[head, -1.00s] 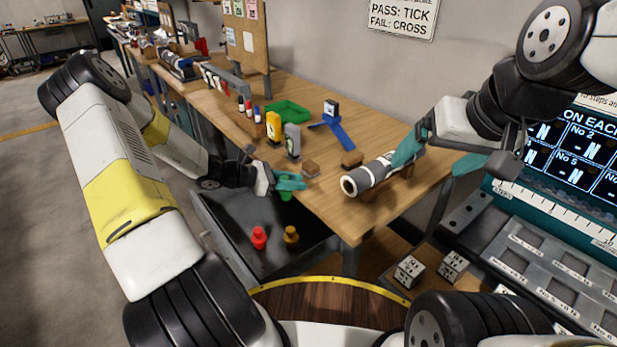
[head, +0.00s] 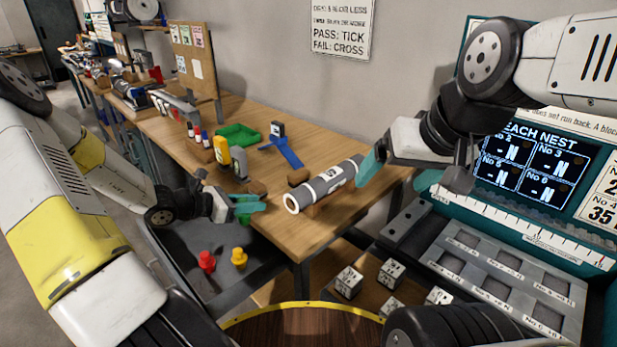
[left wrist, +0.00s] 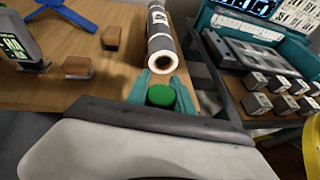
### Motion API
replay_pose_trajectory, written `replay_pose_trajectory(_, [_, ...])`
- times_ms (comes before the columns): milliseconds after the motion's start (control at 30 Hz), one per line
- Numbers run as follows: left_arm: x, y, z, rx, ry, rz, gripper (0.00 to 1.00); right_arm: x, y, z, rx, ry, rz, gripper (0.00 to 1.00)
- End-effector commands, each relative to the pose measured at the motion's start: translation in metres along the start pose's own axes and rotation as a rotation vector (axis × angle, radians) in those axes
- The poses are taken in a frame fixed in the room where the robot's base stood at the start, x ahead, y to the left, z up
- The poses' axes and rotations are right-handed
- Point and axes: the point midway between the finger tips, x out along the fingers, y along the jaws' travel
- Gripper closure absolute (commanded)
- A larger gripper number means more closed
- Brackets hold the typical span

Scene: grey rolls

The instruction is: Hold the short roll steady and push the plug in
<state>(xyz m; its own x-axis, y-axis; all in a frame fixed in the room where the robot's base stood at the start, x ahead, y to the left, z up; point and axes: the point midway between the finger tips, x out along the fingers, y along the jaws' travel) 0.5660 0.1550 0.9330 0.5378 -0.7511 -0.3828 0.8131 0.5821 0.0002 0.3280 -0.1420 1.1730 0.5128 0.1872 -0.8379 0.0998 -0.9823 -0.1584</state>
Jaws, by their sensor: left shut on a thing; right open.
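The short grey roll (head: 325,184) with white bands lies on a wooden rest on the bench. Its open hollow end faces my left gripper and also shows in the left wrist view (left wrist: 161,62). My left gripper (head: 252,205) is shut on a green plug (left wrist: 160,96), which sits a short gap from the open end, roughly in line with it in the left wrist view. My right gripper (head: 369,167) is open by the roll's far end. One finger hides the other, so I cannot tell whether it touches the roll. A red plug (head: 206,262) and a yellow plug (head: 239,257) stand in the dark tray.
Small wooden blocks (left wrist: 110,38), upright yellow and grey cases, a blue stand (head: 285,150) and a green bin (head: 238,136) are on the bench (head: 215,112). A teal console (head: 480,220) and several marked cubes (head: 348,282) stand to the right.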

Motion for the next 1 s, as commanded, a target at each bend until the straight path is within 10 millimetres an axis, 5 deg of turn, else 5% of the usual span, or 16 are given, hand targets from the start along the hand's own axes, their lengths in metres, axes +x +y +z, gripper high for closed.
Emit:
replay_pose_trajectory(567, [0.007, -0.012, 0.0, 0.103, 0.072, -0.12, 1.0, 0.0, 0.0, 0.0, 0.0, 0.0, 0.0, 0.12])
replay_pose_trajectory(1000, [0.021, -0.051, -0.019, 0.769, 0.369, -0.629, 1.0, 0.0, 0.0, 0.0, 0.0, 0.0, 0.0, 0.12])
